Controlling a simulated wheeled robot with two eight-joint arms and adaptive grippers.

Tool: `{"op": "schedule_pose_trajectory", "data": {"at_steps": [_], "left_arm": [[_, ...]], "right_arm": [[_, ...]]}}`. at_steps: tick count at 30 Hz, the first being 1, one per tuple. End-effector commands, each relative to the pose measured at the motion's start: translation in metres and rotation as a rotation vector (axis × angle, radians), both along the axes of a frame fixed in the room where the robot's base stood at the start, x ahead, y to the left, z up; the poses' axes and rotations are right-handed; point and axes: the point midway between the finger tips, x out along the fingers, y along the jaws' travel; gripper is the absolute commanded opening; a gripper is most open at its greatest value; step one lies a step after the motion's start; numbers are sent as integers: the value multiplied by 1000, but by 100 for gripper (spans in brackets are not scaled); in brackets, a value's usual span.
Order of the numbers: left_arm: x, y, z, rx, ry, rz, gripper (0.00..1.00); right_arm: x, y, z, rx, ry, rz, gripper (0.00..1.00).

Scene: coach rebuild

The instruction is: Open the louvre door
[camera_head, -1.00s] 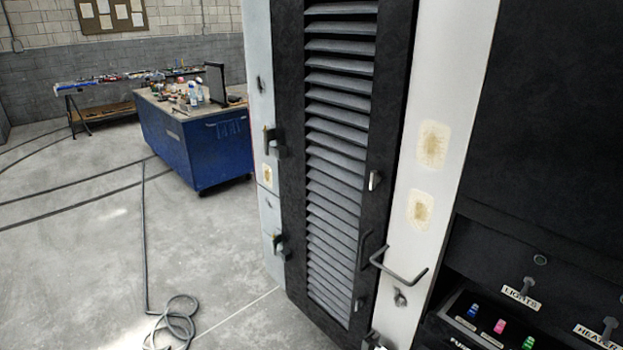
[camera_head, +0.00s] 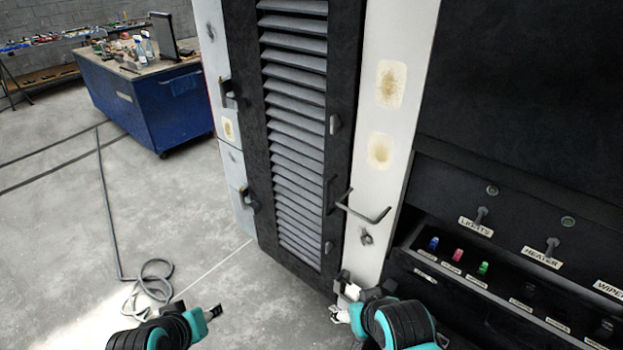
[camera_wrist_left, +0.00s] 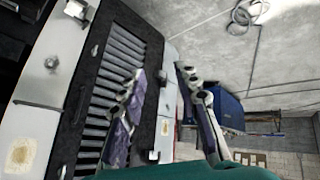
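The louvre door (camera_head: 292,130) is a tall black panel with grey slats, and it looks shut in its frame. Dark hinge-like brackets (camera_head: 230,93) sit along its left edge. A dark handle (camera_head: 330,195) and small catches (camera_head: 334,124) are on its right side. My left gripper (camera_head: 212,312) is low, left of the door and apart from it; the left wrist view shows its two fingers (camera_wrist_left: 160,75) spread with nothing between them. My right gripper (camera_head: 342,300) is by the door's lower right corner, below the handle; its fingers look apart and empty.
A bent grab bar (camera_head: 362,212) sticks out from the white post (camera_head: 385,130) right of the door. A switch panel (camera_head: 470,255) stands further right. A blue workbench (camera_head: 165,105) is at the back left. A hose (camera_head: 152,285) lies on the otherwise open floor.

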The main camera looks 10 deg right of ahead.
Motion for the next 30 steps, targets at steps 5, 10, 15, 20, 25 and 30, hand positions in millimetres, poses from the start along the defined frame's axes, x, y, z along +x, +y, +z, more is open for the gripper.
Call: {"op": "schedule_pose_trajectory", "data": {"at_steps": [5, 10, 15, 20, 25, 30], "left_arm": [[76, -79, 26, -473, -13, 161, 32], [142, -150, 42, -956, 68, 338, 32], [197, -211, 43, -1425, 246, 526, 32], [238, -256, 26, -1825, 488, 718, 32], [261, -283, -1, -2111, 734, 886, 32], [270, -293, -17, -2234, 863, 972, 32]], "right_arm": [[0, 0, -4, 0, 0, 0, 68], [0, 0, -7, 0, 0, 0, 68], [0, 0, -10, 0, 0, 0, 68], [0, 0, -13, 0, 0, 0, 68], [0, 0, -14, 0, 0, 0, 68], [0, 0, -15, 0, 0, 0, 68]]}}
